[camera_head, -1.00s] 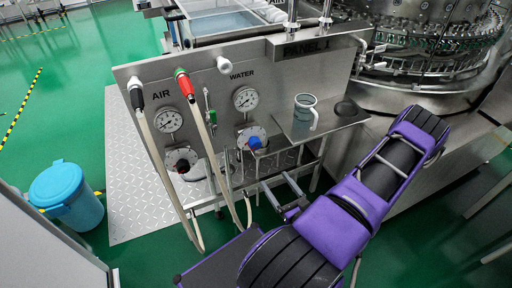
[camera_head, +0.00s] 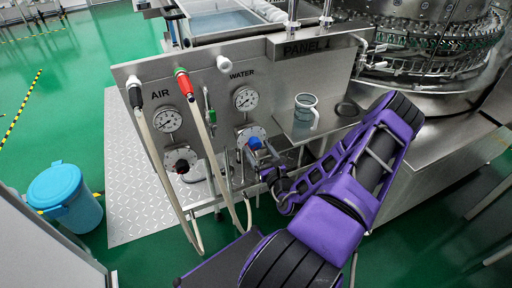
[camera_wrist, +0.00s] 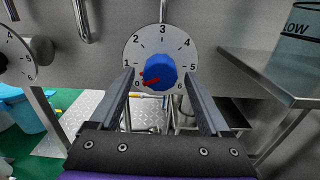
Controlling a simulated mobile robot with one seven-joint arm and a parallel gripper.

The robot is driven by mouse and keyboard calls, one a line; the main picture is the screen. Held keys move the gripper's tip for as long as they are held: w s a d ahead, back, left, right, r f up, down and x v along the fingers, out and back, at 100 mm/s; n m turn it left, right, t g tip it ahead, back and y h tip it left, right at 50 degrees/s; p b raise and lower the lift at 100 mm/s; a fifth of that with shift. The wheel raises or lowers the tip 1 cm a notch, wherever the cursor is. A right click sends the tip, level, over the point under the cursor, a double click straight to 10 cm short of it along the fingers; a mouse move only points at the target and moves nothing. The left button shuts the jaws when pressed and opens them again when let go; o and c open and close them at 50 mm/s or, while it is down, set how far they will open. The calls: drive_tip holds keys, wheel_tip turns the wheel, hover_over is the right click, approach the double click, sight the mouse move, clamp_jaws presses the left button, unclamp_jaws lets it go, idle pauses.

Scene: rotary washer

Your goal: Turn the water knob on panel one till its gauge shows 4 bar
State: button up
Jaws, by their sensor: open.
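The blue water knob (camera_head: 254,142) sits low on panel one (camera_head: 330,65), under the WATER label and its round gauge (camera_head: 246,98). The gauge's needle is too small to read surely. In the wrist view the knob (camera_wrist: 159,70) is centred on a white dial (camera_wrist: 163,40) numbered 0 to 6. Its red mark points left and slightly down, near 0. My gripper (camera_wrist: 159,76) is open, one finger on each side of the knob, with gaps showing. In the head view my gripper (camera_head: 264,163) is just in front of and below the knob.
A small shelf (camera_head: 345,122) with a clear mug (camera_head: 305,106) juts out right of the knob. The air gauge (camera_head: 168,119), its valve dial (camera_head: 180,160) and hanging hoses (camera_head: 207,150) are to the left. A blue bin (camera_head: 68,195) stands far left.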

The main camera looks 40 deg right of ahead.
drive_tip(key=shift+x, duration=0.85)
drive_tip(key=shift+c, duration=0.3)
clamp_jaws()
